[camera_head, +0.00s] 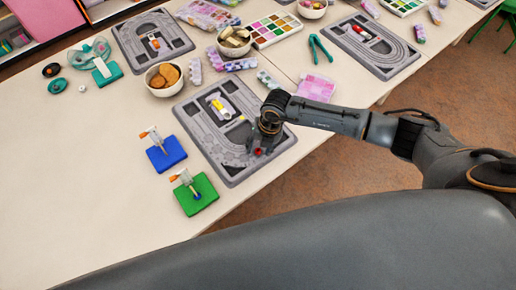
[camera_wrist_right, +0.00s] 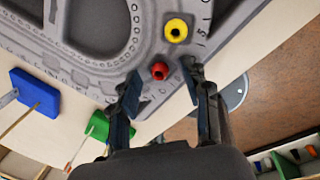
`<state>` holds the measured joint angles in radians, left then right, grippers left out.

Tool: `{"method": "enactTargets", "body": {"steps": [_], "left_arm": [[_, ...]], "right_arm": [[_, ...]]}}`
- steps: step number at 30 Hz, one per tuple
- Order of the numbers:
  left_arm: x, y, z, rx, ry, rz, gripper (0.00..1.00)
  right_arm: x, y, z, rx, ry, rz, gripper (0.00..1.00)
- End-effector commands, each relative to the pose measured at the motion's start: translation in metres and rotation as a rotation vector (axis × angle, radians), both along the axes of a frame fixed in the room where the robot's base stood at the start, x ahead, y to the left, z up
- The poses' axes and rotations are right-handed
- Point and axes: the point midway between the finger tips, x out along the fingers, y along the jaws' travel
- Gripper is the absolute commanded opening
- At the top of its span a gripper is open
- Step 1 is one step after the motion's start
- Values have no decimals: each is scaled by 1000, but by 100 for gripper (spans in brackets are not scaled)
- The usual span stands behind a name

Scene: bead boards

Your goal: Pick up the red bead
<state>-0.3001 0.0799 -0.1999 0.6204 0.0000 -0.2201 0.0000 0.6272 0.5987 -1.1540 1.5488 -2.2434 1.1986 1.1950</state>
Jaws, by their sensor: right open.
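The red bead (camera_wrist_right: 159,71) lies on the grey bead board (camera_head: 228,172), near its lower edge in the right wrist view. In the head view the red bead (camera_head: 258,152) shows as a small spot just below my right gripper. My right gripper (camera_wrist_right: 160,80) is open, with one finger on each side of the red bead in the picture. I cannot tell whether the fingers touch the board. A yellow bead (camera_wrist_right: 176,30) lies on the board beyond the red one. My left gripper is not in view.
A blue block (camera_head: 166,154) and a green block (camera_head: 197,194), each with a stick tool, stand left of the board. Bowls (camera_head: 164,79), a paint tray (camera_head: 273,29) and other boards (camera_head: 152,40) fill the far table. The table's left front is clear.

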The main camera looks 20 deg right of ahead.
Motion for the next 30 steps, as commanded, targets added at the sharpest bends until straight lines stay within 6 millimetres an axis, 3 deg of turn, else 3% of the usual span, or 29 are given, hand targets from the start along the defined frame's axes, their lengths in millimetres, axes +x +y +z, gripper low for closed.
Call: {"method": "enactTargets", "body": {"steps": [8,13,15,30], "left_arm": [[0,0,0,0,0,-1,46],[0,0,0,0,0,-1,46],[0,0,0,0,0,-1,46],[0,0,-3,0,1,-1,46]], "right_arm": [[0,0,-4,0,0,1,48],[-1,1,-4,0,1,0,16],[-1,1,-4,0,1,0,8],[-1,0,-1,-1,3,0,8]]}}
